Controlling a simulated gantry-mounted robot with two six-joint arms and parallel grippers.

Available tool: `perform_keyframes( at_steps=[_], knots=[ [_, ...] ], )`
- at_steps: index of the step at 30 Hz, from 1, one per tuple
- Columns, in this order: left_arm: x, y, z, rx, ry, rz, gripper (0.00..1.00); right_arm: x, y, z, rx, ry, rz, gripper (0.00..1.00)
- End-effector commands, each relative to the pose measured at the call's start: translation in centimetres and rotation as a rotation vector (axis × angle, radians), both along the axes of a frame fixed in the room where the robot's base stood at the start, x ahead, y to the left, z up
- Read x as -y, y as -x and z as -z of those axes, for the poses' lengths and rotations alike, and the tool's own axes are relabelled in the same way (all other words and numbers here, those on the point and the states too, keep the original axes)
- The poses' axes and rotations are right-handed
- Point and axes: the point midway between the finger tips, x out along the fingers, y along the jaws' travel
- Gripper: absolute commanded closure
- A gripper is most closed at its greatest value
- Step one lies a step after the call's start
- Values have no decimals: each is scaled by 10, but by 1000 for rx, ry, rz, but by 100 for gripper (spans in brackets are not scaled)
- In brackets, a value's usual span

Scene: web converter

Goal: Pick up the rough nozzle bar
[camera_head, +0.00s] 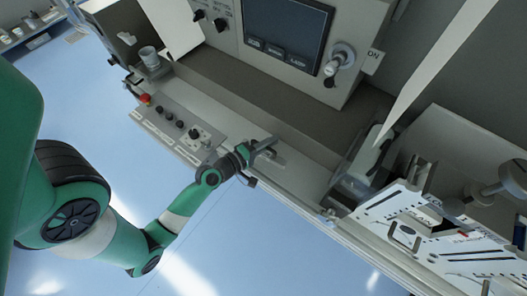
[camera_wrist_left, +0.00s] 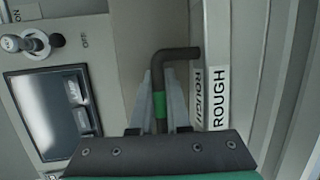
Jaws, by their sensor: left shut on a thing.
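In the left wrist view the rough nozzle bar (camera_wrist_left: 160,75) is a dark bar bent to the right at its top, with a green band low on its stem. My left gripper (camera_wrist_left: 160,100) is shut on the stem, a finger on each side. The bar's lower end is hidden behind the gripper mount. In the head view my left gripper (camera_head: 264,158) is at the front ledge of the machine; the bar is too small to make out clearly there. I cannot tell whether the bar touches the ledge. My right gripper is not in view.
White ROUGH labels (camera_wrist_left: 217,98) lie just right of the bar. A button box with a red knob (camera_head: 145,99) is to the left. Slotted white plates (camera_head: 405,235) stand at right.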

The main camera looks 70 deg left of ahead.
Motion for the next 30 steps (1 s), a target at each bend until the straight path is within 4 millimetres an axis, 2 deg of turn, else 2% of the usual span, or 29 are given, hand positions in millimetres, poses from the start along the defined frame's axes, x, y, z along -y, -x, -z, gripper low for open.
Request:
perform_keyframes(
  at_steps=[18, 22, 30],
  knots=[
    [0, 0, -5, 4, -2, -1, 100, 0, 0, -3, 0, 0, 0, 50],
    [0, 0, -25, 3, -2, 0, 100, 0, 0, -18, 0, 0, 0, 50],
    [0, 0, -86, 4, -4, 0, 100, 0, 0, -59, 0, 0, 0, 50]
  ],
)
